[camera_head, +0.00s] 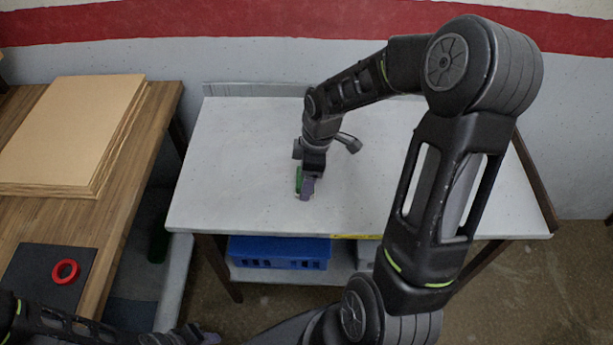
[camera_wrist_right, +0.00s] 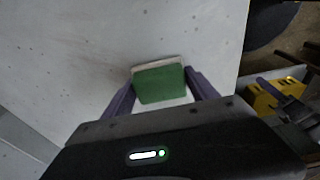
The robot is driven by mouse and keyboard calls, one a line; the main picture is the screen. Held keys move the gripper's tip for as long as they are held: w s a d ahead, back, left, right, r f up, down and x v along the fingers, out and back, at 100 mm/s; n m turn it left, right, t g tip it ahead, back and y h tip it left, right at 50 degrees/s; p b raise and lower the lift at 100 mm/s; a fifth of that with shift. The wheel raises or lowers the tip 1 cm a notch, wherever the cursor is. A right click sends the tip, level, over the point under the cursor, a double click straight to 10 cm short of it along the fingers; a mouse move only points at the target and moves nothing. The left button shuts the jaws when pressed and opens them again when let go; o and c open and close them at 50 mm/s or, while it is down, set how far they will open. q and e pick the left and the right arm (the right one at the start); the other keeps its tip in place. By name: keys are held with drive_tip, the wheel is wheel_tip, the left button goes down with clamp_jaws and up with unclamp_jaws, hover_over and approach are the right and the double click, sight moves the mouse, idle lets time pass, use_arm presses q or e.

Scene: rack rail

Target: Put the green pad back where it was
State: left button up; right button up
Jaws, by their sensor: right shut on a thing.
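The green pad (camera_head: 299,181) is over the white table, left of its middle. In the right wrist view the pad (camera_wrist_right: 160,84) is green with a pale layer along its far edge. My right gripper (camera_head: 306,191) is shut on it, one purple finger at each side. I cannot tell whether the pad touches the table top. My left gripper (camera_head: 203,337) is low at the bottom edge of the head view, away from the pad and mostly cut off, so its jaws are unclear.
The white table (camera_head: 235,150) is otherwise bare, with a raised back edge. A blue crate (camera_head: 278,252) and something yellow (camera_wrist_right: 265,95) are below it. To the left, a wooden table (camera_head: 140,165) holds stacked brown boards (camera_head: 70,135) and a red ring (camera_head: 65,271) on a dark mat (camera_head: 42,262).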

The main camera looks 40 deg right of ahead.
drive_tip(key=o, duration=1.3)
drive_tip(key=shift+r, duration=0.1)
drive_tip(key=shift+r, duration=0.15)
wheel_tip(320, 180, up, 12)
drive_tip(key=s+d, duration=0.1)
drive_tip(key=shift+d+f, duration=0.2)
drive_tip(key=shift+d, duration=0.05)
drive_tip(key=shift+s, duration=0.1)
